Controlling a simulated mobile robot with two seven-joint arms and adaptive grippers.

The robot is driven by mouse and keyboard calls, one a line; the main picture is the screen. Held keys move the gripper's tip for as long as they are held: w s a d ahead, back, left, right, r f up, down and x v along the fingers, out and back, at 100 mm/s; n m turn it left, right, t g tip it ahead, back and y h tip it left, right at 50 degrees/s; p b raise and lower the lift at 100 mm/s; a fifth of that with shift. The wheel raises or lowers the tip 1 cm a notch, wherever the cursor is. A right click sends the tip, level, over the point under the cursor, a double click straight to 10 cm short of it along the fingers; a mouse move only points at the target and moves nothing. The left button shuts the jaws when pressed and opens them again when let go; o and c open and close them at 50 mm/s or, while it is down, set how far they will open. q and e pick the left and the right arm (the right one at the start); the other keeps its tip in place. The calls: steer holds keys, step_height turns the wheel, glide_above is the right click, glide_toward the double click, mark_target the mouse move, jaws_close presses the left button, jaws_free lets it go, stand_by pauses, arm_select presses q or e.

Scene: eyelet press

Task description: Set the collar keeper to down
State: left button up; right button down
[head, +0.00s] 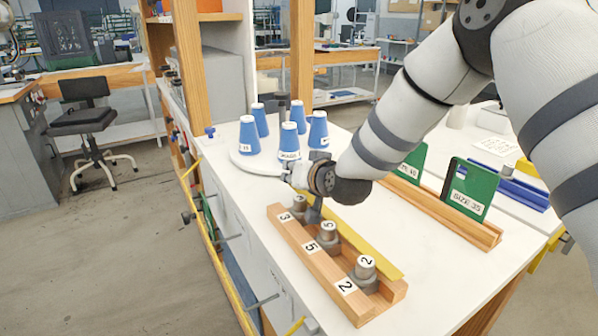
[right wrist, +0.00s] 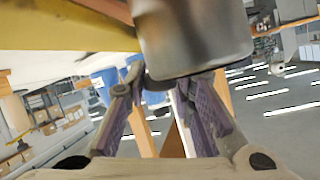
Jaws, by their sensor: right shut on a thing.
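A wooden rack (head: 318,262) marked 3, 5 and 2 holds three metal collars: collar 3 (head: 299,204), collar 5 (head: 328,232) and collar 2 (head: 365,268). A long yellow bar, seemingly the collar keeper (head: 368,247), runs along the rack's right side; whether it is up or down is unclear. My right gripper (head: 313,212) is low at the rack's far end, beside collar 3 and the bar's far end. In the right wrist view a metal cylinder (right wrist: 193,40) hides the fingertips, so the hold is not clearly visible. My left gripper is out of view.
Green cards (head: 470,188) stand in a wooden holder (head: 440,208) at right. The white tabletop (head: 425,255) is clear between holder and rack.

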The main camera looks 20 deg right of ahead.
steer(key=shift+n+h, duration=0.6)
steer(key=shift+f, duration=0.25)
steer(key=c, duration=1.4)
jaws_free()
steer(key=shift+o, duration=0.2)
steer(key=shift+a+r, duration=0.1)
steer(key=shift+r, duration=0.05)
step_height(320, 180, up, 10)
steer(key=shift+f, duration=0.1)
steer(key=shift+f, duration=0.1)
